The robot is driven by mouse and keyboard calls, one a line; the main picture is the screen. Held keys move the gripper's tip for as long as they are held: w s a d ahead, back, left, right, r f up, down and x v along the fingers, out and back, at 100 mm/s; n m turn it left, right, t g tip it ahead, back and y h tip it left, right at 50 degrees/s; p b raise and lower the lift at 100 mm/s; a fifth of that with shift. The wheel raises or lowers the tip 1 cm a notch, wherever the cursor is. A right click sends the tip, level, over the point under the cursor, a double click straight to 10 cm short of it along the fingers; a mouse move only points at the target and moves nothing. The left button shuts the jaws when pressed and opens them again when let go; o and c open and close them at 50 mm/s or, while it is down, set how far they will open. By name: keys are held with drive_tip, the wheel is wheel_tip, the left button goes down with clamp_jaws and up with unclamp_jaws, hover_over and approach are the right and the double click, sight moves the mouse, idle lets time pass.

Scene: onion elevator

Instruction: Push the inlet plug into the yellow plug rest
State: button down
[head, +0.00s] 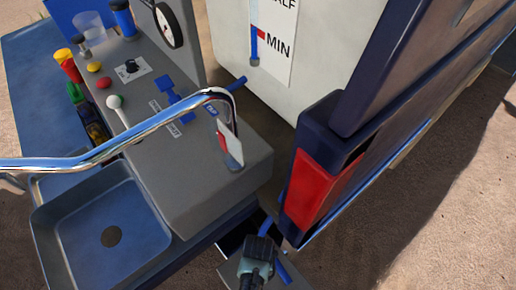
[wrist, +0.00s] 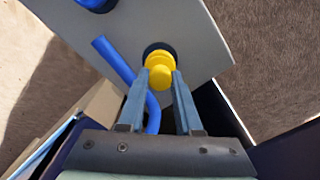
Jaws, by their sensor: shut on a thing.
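My gripper (wrist: 161,78) points at a grey plate in the wrist view. Its two grey-blue fingers are closed on a yellow round-headed plug (wrist: 159,70), which sits between the fingertips. Behind the plug is a dark round ring (wrist: 158,48) on the plate; the plug overlaps it, and I cannot tell how deep it sits. No separate yellow plug rest can be made out in the wrist view. In the head view my dark wrist (head: 257,250) is at the bottom, beside the red-faced dark blue frame; the plug is hidden there.
A bent blue tube (wrist: 120,65) runs close left of the fingers. A grey plate (wrist: 205,45) fills the space ahead. The red panel (head: 312,190), grey console (head: 190,180), chrome rail (head: 110,150) and sink basin (head: 100,215) surround the arm. Sandy ground is open at right.

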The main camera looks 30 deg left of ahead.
drive_tip(key=shift+f, duration=0.3)
drive_tip(key=c, duration=0.5)
unclamp_jaws()
wheel_tip(320, 180, up, 13)
drive_tip(key=shift+f+p, duration=0.1)
drive_tip(key=shift+p, duration=0.35)
